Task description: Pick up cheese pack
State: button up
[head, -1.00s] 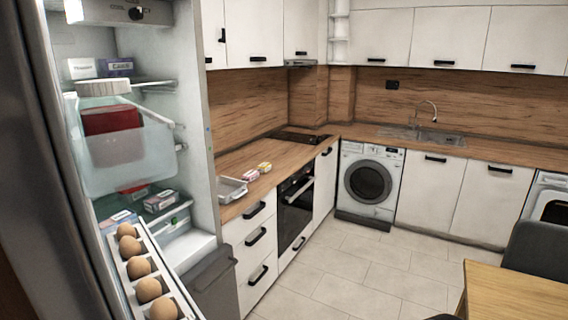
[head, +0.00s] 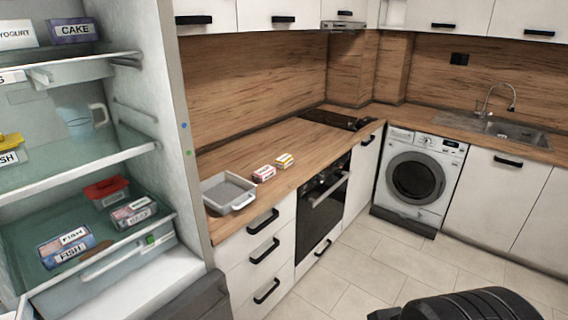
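No pack in the head view has a label I can read as cheese. Two small packs lie on the wooden counter (head: 240,165), between the grey tray and the hob. One is pink-red and white (head: 264,173). The other is yellow and white (head: 285,160), just behind it to the right. Their print is too small to read. Inside the open fridge, other packs are marked yogurt (head: 16,35), cake (head: 73,31) and fish (head: 66,246). A pink-and-white pack (head: 133,211) lies by the fish pack, its label unclear. My gripper is not in view.
A light grey tray (head: 229,190) stands on the counter's near end. The fridge holds a clear jug (head: 83,121) and a red-lidded box (head: 106,190). The fridge side wall (head: 185,130) stands between shelves and counter. An oven (head: 322,206) and washing machine (head: 419,178) line the floor.

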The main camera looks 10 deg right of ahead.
aim_at(282, 162)
jog(key=i+l+u, duration=0.25)
jog(key=i+l, duration=0.25)
jog(key=i, duration=0.3)
jog(key=i+l+u, duration=0.25)
jog(key=i+l, duration=0.35)
jog(key=i, duration=0.2)
jog(key=i+l+u, duration=0.2)
jog(key=i+l, duration=0.5)
jog(key=i+l+u, duration=0.25)
jog(key=i+l, duration=0.4)
jog(key=l, duration=0.35)
